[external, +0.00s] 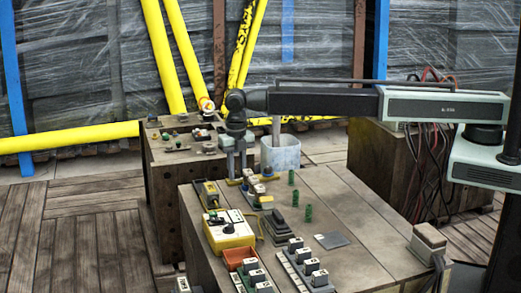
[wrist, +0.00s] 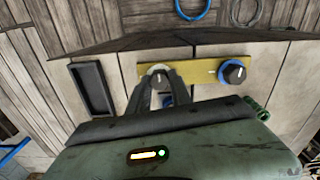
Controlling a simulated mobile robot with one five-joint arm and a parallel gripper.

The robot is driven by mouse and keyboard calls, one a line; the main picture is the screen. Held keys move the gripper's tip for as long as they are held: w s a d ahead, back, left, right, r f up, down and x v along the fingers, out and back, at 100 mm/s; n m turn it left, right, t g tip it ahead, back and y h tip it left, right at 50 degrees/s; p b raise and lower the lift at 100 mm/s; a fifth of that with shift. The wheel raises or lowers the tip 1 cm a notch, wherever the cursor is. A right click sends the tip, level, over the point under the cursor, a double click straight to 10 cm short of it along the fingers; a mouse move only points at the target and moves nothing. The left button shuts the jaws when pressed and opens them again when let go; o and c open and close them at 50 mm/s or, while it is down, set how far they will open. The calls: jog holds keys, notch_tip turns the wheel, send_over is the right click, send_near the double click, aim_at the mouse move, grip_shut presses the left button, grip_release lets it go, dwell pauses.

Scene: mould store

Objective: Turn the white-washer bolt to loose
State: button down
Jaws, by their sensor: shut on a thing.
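The white-washer bolt (wrist: 157,69) stands on a brass-coloured strip (wrist: 204,72) in the wrist view. It has a dark head with a pale ring around it. My gripper (wrist: 161,80) is shut on this bolt, its two dark fingers covering part of the head and washer. A second bolt (wrist: 234,72) with a blue washer stands to the right on the same strip, apart from my fingers. In the external view my gripper (external: 236,176) points down at the far left of the near wooden bench, and the bolt is too small to make out. Any mark for loose cannot be read.
A black tray (wrist: 92,88) lies left of the strip. On the bench (external: 375,215) are a yellow instrument (external: 229,233), green cylinders (external: 308,213), a grey plate (external: 331,240) and several small blocks. A pale bucket (external: 280,152) stands behind. The bench's right part is mostly clear.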

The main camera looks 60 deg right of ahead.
aim_at(236, 173)
jog(key=c, duration=1.2)
grip_release()
jog(key=shift+s+f, duration=0.1)
jog(key=shift+o, duration=0.2)
notch_tip(236, 173, up, 8)
jog(key=p, duration=0.8)
jog(key=shift+f, duration=0.1)
